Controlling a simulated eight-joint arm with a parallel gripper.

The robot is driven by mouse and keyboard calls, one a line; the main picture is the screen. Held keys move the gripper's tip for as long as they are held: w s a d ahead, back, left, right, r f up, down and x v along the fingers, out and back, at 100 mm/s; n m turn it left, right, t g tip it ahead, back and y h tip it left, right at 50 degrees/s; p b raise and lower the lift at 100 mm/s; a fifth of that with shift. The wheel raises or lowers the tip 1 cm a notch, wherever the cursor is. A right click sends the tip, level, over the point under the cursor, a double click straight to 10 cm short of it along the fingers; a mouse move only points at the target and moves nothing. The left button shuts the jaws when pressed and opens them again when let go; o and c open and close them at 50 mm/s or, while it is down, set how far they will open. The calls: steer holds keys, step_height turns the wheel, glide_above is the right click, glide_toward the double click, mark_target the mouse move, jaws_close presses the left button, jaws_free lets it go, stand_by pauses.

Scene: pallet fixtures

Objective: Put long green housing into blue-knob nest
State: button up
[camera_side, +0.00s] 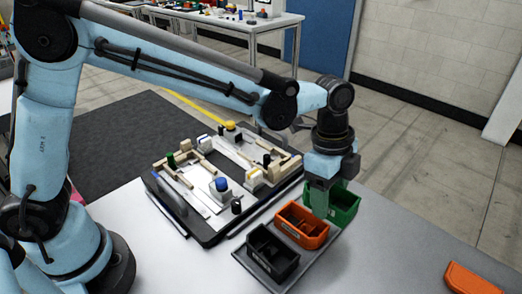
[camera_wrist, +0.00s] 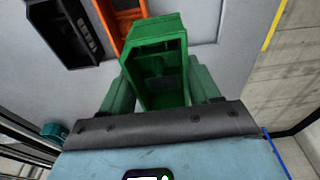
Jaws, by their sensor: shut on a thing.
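My gripper (camera_side: 319,205) is over the row of bins at the right, pointing down. In the wrist view, its two dull green fingers (camera_wrist: 162,82) stand on either side of a green, open-topped, box-like piece, the long green housing (camera_wrist: 160,68), and are shut on it. The nest's inside is not clear at this size.
A black bin (camera_side: 270,253), an orange bin (camera_side: 302,226) and a green bin (camera_side: 346,204) stand in a row on a grey tray. The fixture (camera_side: 207,240) also bears green, yellow and black knobs and beige blocks. Another orange piece (camera_side: 468,279) lies at the right edge.

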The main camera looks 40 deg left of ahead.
steer(key=s+d+r, duration=0.3)
steer(key=s, duration=0.1)
steer(key=w+a+r, duration=0.1)
steer(key=a+r, duration=0.1)
steer(key=a, duration=1.6)
steer(key=s+a, duration=0.4)
steer(key=a, duration=0.4)
steer(key=s+a, duration=0.3)
steer(key=a, duration=0.5)
steer(key=shift+d+f, duration=0.15)
steer(key=shift+f, duration=3.4)
steer(key=shift+f, duration=0.7)
steer(key=o, duration=1.2)
